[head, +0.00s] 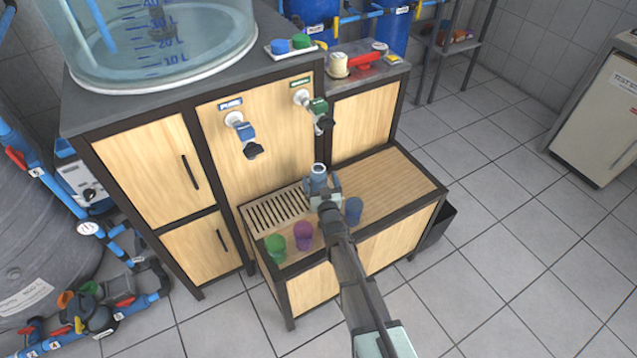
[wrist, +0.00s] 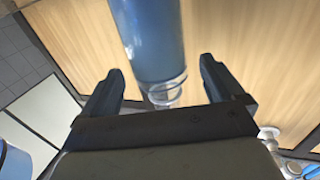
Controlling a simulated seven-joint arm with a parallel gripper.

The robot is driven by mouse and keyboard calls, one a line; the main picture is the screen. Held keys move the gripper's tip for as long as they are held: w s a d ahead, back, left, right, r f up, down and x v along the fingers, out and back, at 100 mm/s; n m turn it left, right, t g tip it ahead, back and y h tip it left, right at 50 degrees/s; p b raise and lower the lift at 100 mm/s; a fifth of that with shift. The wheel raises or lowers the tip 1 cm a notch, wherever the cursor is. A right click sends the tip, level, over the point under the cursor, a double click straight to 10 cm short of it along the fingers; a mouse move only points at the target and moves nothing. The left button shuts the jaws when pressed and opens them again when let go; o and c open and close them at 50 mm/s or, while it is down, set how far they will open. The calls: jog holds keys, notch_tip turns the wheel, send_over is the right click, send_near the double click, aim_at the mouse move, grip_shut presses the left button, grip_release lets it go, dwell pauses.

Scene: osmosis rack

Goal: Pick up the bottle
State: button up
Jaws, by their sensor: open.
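The bottle (head: 318,180) is blue with a clear, narrow neck at its top. In the head view it stands over the low bench, right at the end of my arm. In the wrist view the blue bottle (wrist: 149,38) fills the top middle, with its clear neck end pointing toward the gripper's palm. My gripper (wrist: 162,70) is open, with one finger on each side of the bottle and a visible gap to each. In the head view my gripper (head: 326,195) hides the bottle's lower part, so I cannot see what it rests on.
A green cup (head: 275,246), a purple cup (head: 303,232) and a blue cup (head: 353,210) stand along the front of the low bench (head: 385,178). A slatted drain grate (head: 272,212) lies behind them. Blue and green taps stick out from the cabinet above. The bench's right side is clear.

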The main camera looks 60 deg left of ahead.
jog(key=x, duration=0.4)
jog(key=shift+w+a, duration=0.1)
jog(key=shift+a, duration=0.25)
jog(key=shift+c, duration=0.3)
jog(key=c, duration=1.3)
